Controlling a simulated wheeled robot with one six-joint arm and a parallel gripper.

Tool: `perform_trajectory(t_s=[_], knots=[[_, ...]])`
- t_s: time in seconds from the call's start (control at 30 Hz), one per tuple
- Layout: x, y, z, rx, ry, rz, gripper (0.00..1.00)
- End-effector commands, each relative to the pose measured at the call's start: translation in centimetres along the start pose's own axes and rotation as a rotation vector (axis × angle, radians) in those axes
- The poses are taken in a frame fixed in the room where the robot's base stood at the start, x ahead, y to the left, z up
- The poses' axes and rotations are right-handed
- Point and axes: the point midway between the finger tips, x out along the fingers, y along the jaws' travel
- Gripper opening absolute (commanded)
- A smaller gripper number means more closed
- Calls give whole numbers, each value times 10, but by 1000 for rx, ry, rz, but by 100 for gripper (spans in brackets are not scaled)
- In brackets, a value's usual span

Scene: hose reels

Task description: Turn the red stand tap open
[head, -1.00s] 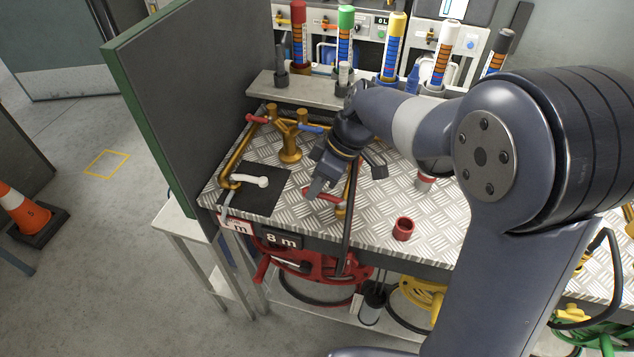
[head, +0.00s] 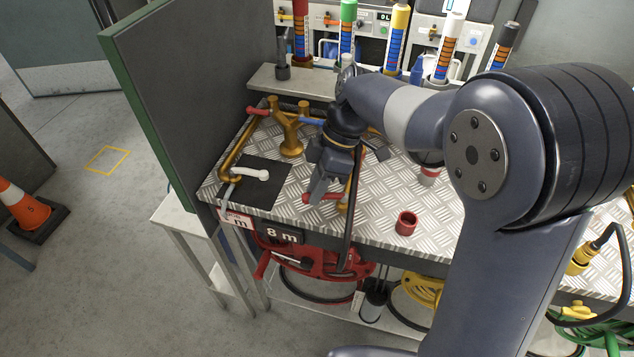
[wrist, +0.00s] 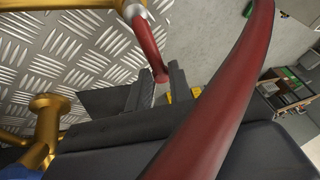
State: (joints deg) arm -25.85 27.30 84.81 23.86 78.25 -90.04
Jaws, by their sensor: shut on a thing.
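The red lever (head: 312,197) of a brass tap (head: 342,207) is near the bench's front edge. It also shows in the wrist view (wrist: 147,45), running from its brass fitting (wrist: 130,8) to its free end between my fingertips. My gripper (head: 320,192) points down at this lever and is shut on it near that end; the gripper also shows in the wrist view (wrist: 160,86). My gripper and a dark hose partly hide the tap body in the head view. A brass Y-shaped stand (head: 289,135) with a red handle (head: 258,111) and a blue handle (head: 311,121) stands behind.
A white lever (head: 250,173) sits over a black mat (head: 262,195) at left. A red cup (head: 406,222) stands right of the tap. A dark hose (head: 350,230) hangs over the front edge. A large red curved tube (wrist: 225,95) crosses the wrist view. A grey partition (head: 195,80) bounds the bench's left.

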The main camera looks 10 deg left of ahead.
Motion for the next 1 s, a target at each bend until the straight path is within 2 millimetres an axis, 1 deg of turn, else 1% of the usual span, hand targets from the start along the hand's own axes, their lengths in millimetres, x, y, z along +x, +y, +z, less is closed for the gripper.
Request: perform_trajectory(t_s=[0.4, 1.0], knots=[[1, -21, 2, -361, -77, -145, 0], [-1, -46, 18, -843, -182, -348, 0]])
